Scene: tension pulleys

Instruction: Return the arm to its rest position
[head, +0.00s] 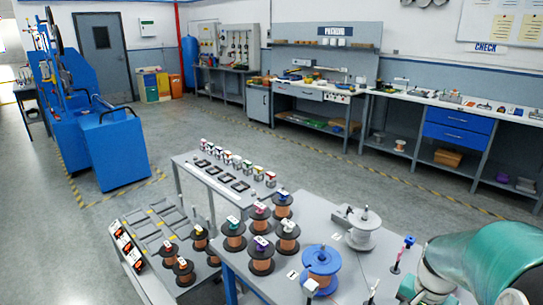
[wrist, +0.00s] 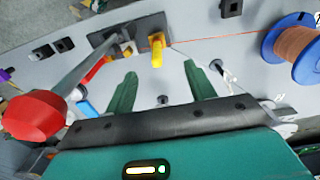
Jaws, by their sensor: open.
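My gripper (wrist: 160,70) shows in the wrist view with its two green fingers spread apart and nothing between them. It is above a grey worktop (wrist: 215,30). Beyond the fingertips, a yellow hook-like part (wrist: 157,50) stands on a dark plate (wrist: 103,39). In the head view, my teal and white arm reaches in at the lower right, over the near end of the bench; its fingers cannot be made out there.
A red knob on a grey lever (wrist: 35,115) is close left of my gripper. A blue spool of copper wire (wrist: 295,45) is at the right, also on the bench in the head view (head: 321,262). Several black-flanged spools (head: 261,254) stand farther left. Open floor (head: 350,180) lies beyond.

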